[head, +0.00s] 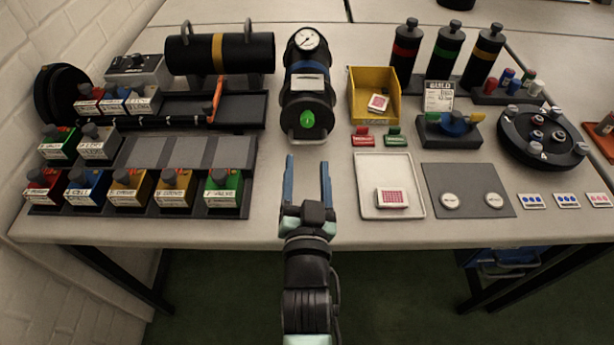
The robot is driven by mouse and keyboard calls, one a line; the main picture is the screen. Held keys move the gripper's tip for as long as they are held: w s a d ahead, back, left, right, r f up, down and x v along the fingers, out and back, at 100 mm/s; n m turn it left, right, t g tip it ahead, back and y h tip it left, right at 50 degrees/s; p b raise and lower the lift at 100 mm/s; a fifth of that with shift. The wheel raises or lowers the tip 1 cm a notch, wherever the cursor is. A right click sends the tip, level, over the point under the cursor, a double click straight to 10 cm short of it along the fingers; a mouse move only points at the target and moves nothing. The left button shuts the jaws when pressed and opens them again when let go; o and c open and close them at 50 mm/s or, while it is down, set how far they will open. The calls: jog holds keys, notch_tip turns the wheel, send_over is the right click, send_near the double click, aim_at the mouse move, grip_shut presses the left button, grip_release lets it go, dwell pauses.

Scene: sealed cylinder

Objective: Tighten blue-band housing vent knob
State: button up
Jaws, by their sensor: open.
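The blue-band housing (306,95) is a black cylinder lying along the table with its end toward me. It has a blue band (306,67), a white label and a round gauge (307,40) at its far end. A green round knob (307,119) sits on its near end face; I cannot tell whether this is the vent knob. My gripper (307,160) is open and empty. Its two blue fingers point at the housing's near end, a short gap in front of the green knob. No contact shows.
A yellow-band cylinder (219,54) and a rack of coloured boxes (138,190) stand left. A yellow bin (375,96), a white tray (390,212), a grey mat (451,173) and a black round carousel (511,128) are right. Bare tabletop (268,190) lies around my fingers.

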jog(key=shift+s, duration=0.9)
notch_tip(320, 180, up, 26)
jog(key=w+n+t, duration=0.1)
jog(key=w+t, duration=0.1)
jog(key=t, duration=0.3)
jog(key=s+r+n+t, duration=0.1)
jog(key=s+r, duration=0.3)
jog(key=r, duration=0.3)
jog(key=s+r+t, duration=0.2)
jog(key=s+r, duration=0.2)
jog(key=r, duration=0.4)
jog(key=s+r+n+t, duration=0.1)
jog(key=s+r, duration=0.4)
jog(key=r, duration=0.2)
notch_tip(320, 180, up, 14)
jog(key=p, duration=1.3)
jog(key=shift+w+f+p, duration=0.15)
jog(key=shift+w+p, duration=0.1)
jog(key=shift+p, duration=0.1)
